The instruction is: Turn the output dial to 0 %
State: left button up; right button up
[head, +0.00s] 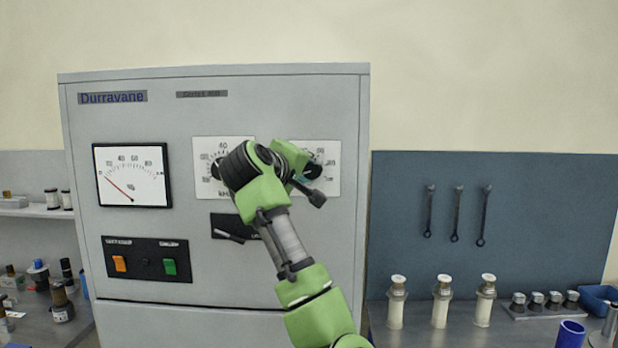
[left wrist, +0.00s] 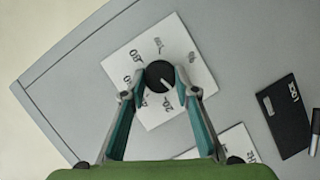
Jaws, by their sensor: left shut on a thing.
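The output dial is a round black knob (left wrist: 160,75) on a white scale plate (left wrist: 175,50) in the left wrist view. A short white pointer mark on the knob aims toward the lower right of that view; which number it meets is hard to tell. My left gripper (left wrist: 160,83) is shut on the knob, one finger on each side. In the head view my left gripper (head: 302,177) and its wrist cover the knob. The right part of its scale plate (head: 325,160) shows beside them. My right gripper is in neither view.
The grey cabinet (head: 210,275) also carries a needle meter (head: 132,172), a second scale plate (head: 225,146) partly behind my wrist, a dark lever panel (head: 225,220) and a panel with orange and green switches (head: 147,260). White-bodied posts (head: 440,305) stand on the right bench.

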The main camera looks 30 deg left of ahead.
pick_arm(q)
jog(key=shift+f+n+t+b, duration=0.35)
jog(key=shift+n+b, duration=0.2)
jog(key=shift+n, duration=0.45)
jog(key=o, duration=1.1)
jog(key=shift+d+r, duration=0.1)
jog(key=shift+r, duration=0.05)
